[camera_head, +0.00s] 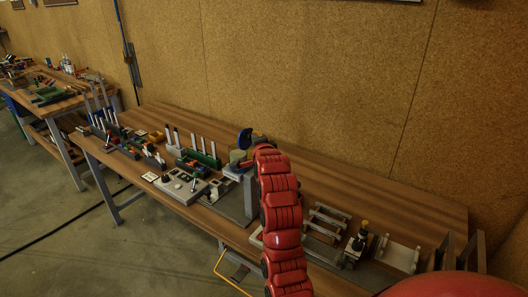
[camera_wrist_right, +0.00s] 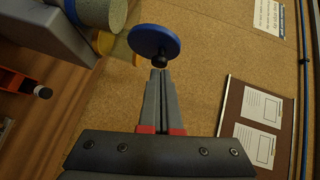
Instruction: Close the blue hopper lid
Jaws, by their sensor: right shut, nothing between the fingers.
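The blue hopper lid (camera_head: 244,138) stands raised, upright and open, beside the grey round hopper (camera_head: 237,156) in the head view. In the right wrist view the lid (camera_wrist_right: 152,40) is a blue disc with a black knob (camera_wrist_right: 160,62) towards my gripper, and the hopper (camera_wrist_right: 103,12) is at the upper left. My right gripper (camera_wrist_right: 159,74) is shut and empty. Its fingertips appear right at the knob; I cannot tell whether they touch. In the head view my red right arm hides part of the area by the hopper. My left gripper is in neither view.
The wooden workbench (camera_head: 410,215) holds several racks and fixtures left of my arm. White rails (camera_head: 327,222) and a small dark device (camera_head: 359,240) stand to its right. A cork wall (camera_head: 320,80) rises behind. The bench's back strip is mostly clear.

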